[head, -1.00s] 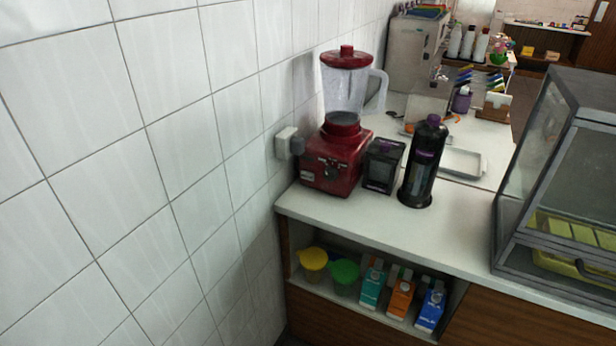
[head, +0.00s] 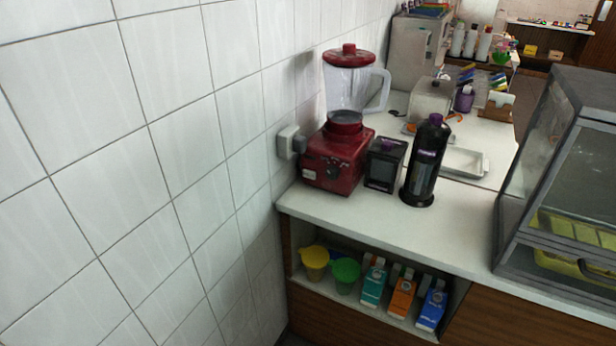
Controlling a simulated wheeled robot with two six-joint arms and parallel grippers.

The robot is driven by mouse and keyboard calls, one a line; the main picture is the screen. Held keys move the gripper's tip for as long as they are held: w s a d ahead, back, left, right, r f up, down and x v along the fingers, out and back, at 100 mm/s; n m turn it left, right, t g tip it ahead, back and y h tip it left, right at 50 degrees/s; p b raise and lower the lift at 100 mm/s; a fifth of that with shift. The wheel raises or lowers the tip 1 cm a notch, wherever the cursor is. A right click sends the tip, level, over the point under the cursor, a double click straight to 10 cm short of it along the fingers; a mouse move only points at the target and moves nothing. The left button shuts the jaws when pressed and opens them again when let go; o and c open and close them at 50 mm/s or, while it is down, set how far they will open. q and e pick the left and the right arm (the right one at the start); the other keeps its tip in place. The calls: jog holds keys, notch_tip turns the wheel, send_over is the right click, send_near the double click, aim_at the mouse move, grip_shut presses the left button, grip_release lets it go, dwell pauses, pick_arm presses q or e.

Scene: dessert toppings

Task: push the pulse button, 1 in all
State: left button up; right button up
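A red blender (head: 335,165) with a clear jug (head: 347,92) and a red lid stands on the white counter against the tiled wall. Its front panel (head: 325,172) faces me and carries a dark knob and small controls. The pulse button is too small to tell apart from the other controls. Neither of my grippers is in view.
A black box-shaped container (head: 385,165) and a tall black bottle-like device (head: 425,162) stand right of the blender. A glass display case (head: 560,180) is at the right. Cups and cartons (head: 402,293) fill the shelf below. The counter front (head: 440,228) is clear.

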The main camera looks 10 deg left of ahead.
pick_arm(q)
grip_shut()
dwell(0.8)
